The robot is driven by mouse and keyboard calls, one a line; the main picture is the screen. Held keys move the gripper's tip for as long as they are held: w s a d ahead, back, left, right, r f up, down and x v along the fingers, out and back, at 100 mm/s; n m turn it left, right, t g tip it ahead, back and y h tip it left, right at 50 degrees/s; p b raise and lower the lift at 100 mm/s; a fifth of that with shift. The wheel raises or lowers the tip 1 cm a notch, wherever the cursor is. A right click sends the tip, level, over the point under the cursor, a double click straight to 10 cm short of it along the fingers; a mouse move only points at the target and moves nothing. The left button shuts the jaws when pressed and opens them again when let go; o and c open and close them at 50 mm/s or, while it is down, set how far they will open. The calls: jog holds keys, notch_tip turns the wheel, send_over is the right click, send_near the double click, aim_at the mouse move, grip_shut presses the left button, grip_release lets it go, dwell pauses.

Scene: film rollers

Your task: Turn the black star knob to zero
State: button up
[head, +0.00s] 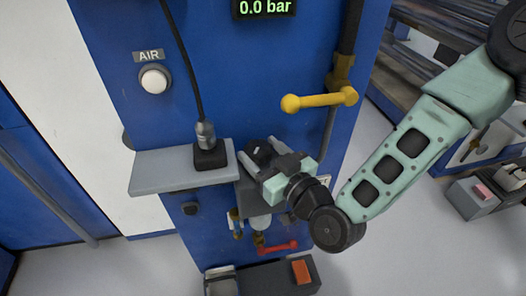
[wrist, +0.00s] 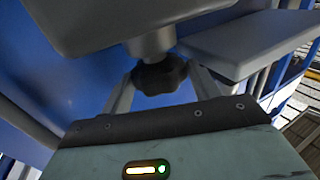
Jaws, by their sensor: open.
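The black star knob (wrist: 160,76) shows in the wrist view, on a short grey stem under a grey body. My gripper (wrist: 163,80) is open, with one finger on each side of the knob. I cannot tell whether either finger touches it. In the head view my gripper (head: 262,160) is at the blue panel, just right of the grey shelf, and the knob cannot be clearly made out there. The display (head: 264,7) at the top of the panel reads 0.0 bar.
A grey shelf (head: 160,174) carries a black block (head: 210,155) with a cable. A yellow lever (head: 318,100) sticks out above my gripper. A red lever (head: 277,247) and a box with an orange pedal (head: 301,271) are below. A white AIR button (head: 154,78) is at upper left.

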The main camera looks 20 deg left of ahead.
jog(key=c, duration=0.7)
jog(key=g+b, duration=0.1)
jog(key=n+g+y, duration=0.1)
jog(key=n+g+b, duration=0.1)
jog(key=shift+w+d+f+y+b, duration=0.15)
jog(key=shift+w+y+b, duration=0.15)
jog(key=shift+y, duration=0.1)
jog(key=shift+w+n+g+y+b, duration=0.1)
jog(key=shift+n+g+y+b, duration=0.35)
jog(key=shift+n+g, duration=0.85)
jog(key=shift+n+g+y+b, duration=0.25)
jog(key=shift+n+g+b, duration=0.45)
jog(key=shift+g, duration=1.1)
jog(key=o, duration=0.7)
